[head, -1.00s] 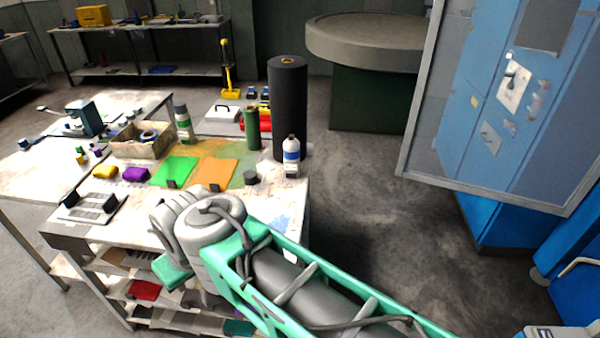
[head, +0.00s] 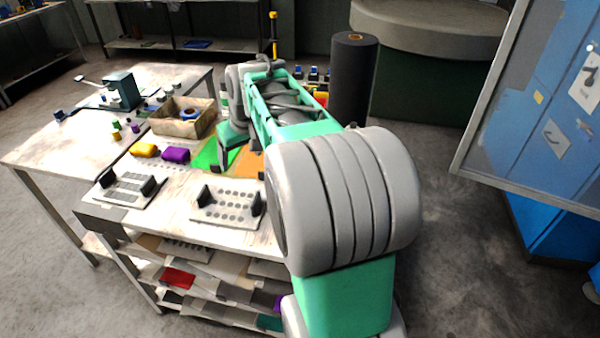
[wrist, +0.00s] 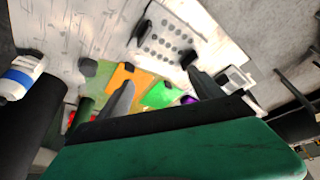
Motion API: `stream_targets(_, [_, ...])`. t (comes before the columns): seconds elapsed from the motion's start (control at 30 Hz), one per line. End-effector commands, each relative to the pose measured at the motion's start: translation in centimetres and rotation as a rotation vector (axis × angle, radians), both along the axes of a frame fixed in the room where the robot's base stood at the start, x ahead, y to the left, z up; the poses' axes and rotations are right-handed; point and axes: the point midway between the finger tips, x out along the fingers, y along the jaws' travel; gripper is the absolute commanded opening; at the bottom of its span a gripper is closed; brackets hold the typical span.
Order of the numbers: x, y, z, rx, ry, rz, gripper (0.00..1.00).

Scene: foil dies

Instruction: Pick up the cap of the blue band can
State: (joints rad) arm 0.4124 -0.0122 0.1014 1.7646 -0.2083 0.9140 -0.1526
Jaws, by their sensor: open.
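The blue band can (wrist: 22,77), white with a blue band, stands at the far left of the wrist view, beside a large black roll. Its cap end lies by the left picture edge and I cannot make the cap out clearly. In the head view my arm hides the can. My gripper (wrist: 162,93) is open and empty, its two dark fingers spread above the table. Between them show the orange sheet (wrist: 128,76) and the green sheet (wrist: 160,96). The can is well to the left of the fingers, apart from them.
The tall black roll (head: 353,80) stands at the back of the table. A cardboard box (head: 183,118), yellow (head: 144,150) and purple (head: 176,155) items and a perforated plate with black end blocks (head: 228,205) are on the table. A glazed panel (head: 500,100) stands at right.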

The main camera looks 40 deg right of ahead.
Motion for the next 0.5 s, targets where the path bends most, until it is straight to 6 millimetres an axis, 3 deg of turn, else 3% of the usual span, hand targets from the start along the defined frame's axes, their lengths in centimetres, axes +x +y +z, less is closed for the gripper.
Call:
stream_targets(0.03, [1.8, -4.0, -2.8, 0.003, 0.008, -0.020, 0.76])
stream_targets(0.13, [4.3, -11.7, -6.6, 0.005, 0.006, -0.038, 0.76])
stream_targets(0.2, [5.0, -16.6, -9.5, 0.004, 0.003, -0.048, 0.76])
stream_targets(0.3, [5.0, -22.1, -12.8, 0.003, -0.002, -0.055, 0.76])
stream_targets(0.4, [4.7, -25.1, -14.6, 0.000, -0.006, -0.058, 0.76])
stream_targets(0.5, [4.8, -26.1, -15.7, 0.000, -0.008, -0.057, 0.76])
